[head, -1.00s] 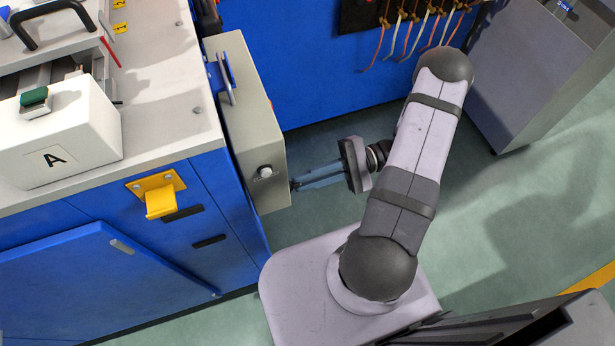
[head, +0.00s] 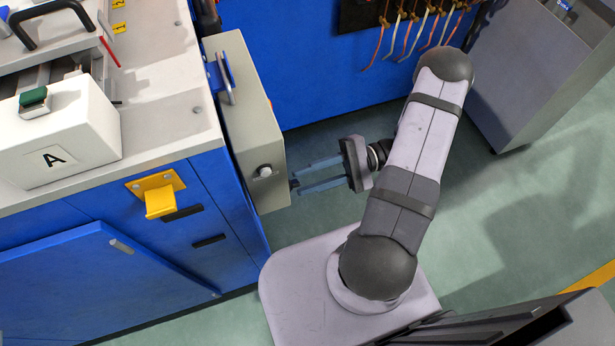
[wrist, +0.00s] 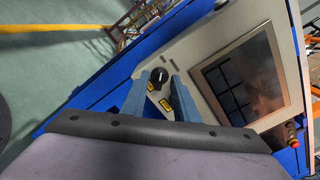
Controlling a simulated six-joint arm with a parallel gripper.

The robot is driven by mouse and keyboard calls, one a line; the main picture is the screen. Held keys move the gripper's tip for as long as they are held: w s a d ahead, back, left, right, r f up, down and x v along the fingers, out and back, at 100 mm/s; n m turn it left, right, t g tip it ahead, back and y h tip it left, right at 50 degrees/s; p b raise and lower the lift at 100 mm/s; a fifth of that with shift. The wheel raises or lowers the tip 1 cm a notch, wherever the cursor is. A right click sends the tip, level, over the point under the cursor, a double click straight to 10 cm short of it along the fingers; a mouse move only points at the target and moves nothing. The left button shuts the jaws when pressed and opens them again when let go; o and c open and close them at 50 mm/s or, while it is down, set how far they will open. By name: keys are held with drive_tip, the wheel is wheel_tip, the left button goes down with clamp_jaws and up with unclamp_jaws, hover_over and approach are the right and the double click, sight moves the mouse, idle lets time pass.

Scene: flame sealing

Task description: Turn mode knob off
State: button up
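The mode knob (wrist: 158,76) is black with a pale mark, on a light grey control panel (wrist: 185,53), above small yellow labels. In the wrist view it appears between the two blue fingers of my gripper (wrist: 159,82). No contact shows, and I cannot tell whether the fingertips reach around it. In the head view my gripper (head: 297,181) is open, its fingers pointing left at the right face of the grey control box (head: 246,110). That face and the knob are turned away from the head camera.
The box is mounted on a blue machine (head: 130,240) with a yellow bracket (head: 158,196). Cables (head: 410,32) hang behind my arm. A grey cabinet (head: 530,75) stands at right.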

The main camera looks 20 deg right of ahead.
drive_tip(key=d, duration=0.7)
drive_tip(key=shift+b, duration=0.35)
